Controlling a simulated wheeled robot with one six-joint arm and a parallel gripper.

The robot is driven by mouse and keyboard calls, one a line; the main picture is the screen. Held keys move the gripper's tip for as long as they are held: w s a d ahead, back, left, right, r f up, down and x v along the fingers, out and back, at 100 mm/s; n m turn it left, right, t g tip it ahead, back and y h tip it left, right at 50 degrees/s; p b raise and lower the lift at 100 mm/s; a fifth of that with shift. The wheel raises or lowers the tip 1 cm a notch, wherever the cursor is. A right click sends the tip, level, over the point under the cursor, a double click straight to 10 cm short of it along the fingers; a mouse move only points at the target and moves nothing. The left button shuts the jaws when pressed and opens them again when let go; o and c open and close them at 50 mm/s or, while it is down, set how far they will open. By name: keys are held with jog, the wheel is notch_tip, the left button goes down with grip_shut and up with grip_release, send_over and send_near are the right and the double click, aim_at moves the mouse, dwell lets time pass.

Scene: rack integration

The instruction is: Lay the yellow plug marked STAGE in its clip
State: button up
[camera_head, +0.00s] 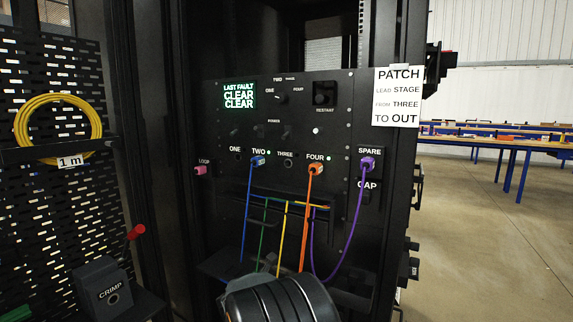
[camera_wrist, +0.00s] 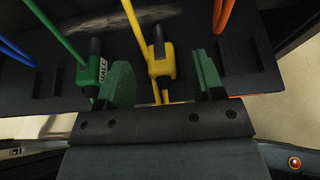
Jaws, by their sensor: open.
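The yellow plug (camera_wrist: 161,66) sits at the dark shelf (camera_wrist: 262,62) in the wrist view, its cable running up and away. My gripper (camera_wrist: 165,60) is open, with one green finger on each side of the yellow plug and a visible gap to both. No STAGE marking is readable on it, and I cannot tell whether it lies in a clip. In the head view the yellow cable (camera_head: 281,240) hangs below the panel; its lower end and my gripper are hidden behind my arm.
A green plug (camera_wrist: 88,76) with a white tag stands close outside my left finger. A blue cable (camera_wrist: 28,56) and an orange cable (camera_wrist: 222,15) run on either side. The rack panel (camera_head: 300,115) holds blue, orange and purple plugs; a PATCH sign (camera_head: 397,97) hangs at right.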

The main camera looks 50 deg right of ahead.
jog(key=p+v, duration=0.4)
jog(key=v, duration=0.9)
jog(key=s+a+r+m+y+p, duration=0.3)
jog(key=a+r+m+y+p, duration=0.3)
jog(key=a+r+m+p, duration=0.3)
jog(key=s+a+r+m+y+p, duration=0.4)
jog(key=a+r+m+y+p, duration=0.3)
jog(key=r+p, duration=0.8)
jog(key=a+m, duration=0.2)
jog(key=m, duration=0.2)
jog(key=shift+s+r+m, duration=0.25)
jog(key=shift+m, duration=0.15)
jog(key=shift+c, duration=0.2)
